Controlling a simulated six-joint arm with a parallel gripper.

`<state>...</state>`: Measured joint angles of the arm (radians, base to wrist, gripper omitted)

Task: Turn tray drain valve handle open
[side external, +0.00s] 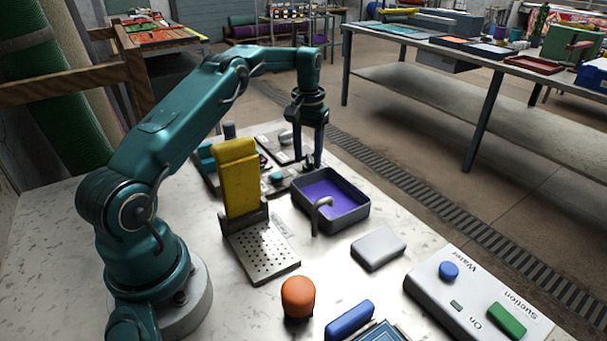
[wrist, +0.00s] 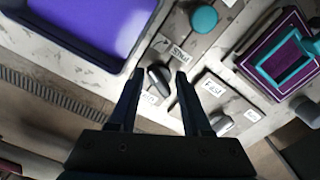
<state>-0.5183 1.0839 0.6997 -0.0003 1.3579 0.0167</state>
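A grey tray with purple liquid (side external: 330,197) sits near the table's far edge; its rim also shows in the wrist view (wrist: 118,62). Beside it, the wrist view shows a dark valve handle (wrist: 159,79) next to a label reading "Shut" (wrist: 180,53). A second label by it is partly hidden by a finger. My gripper (wrist: 157,74) points down, open and empty, with the handle appearing between its fingertips. I cannot tell whether they touch it. In the side view my gripper (side external: 313,160) is behind the tray and the handle is not clearly visible.
A second dark knob (wrist: 222,123) by a "Fast" label is close to the right finger. A teal button (wrist: 204,19) and a purple-and-teal frame (wrist: 285,50) are nearby. A yellow upright pad (side external: 237,175) stands left of the tray. A grey spout (side external: 317,215) rises at its near side.

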